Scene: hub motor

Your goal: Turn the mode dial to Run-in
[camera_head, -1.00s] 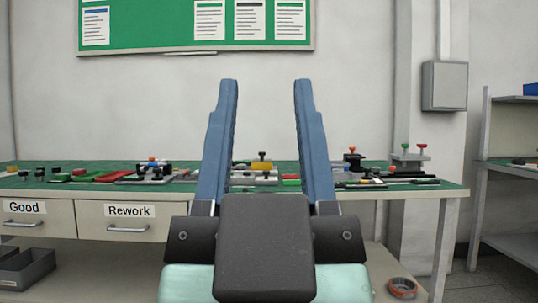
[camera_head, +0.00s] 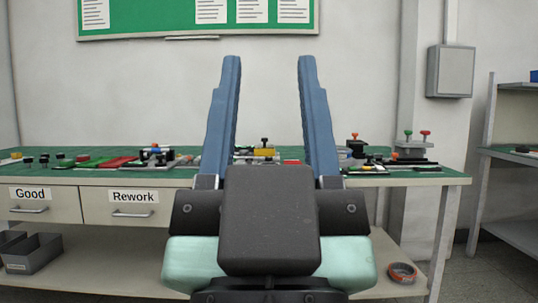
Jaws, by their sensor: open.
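My gripper (camera_head: 270,66) is open and empty, its two blue fingers pointing up in the middle of the view. It is in front of the workbench (camera_head: 330,180) and hides part of the bench top. No mode dial can be made out; the devices on the bench are too small to read. A fixture with a yellow block (camera_head: 264,152) shows between the fingers.
Drawers labelled Good (camera_head: 32,205) and Rework (camera_head: 130,212) are in the bench front. A grey bin (camera_head: 32,254) and a roll of tape (camera_head: 402,272) lie on the lower shelf. A shelving unit (camera_head: 510,150) stands at the right. A grey wall box (camera_head: 449,71) hangs above the bench.

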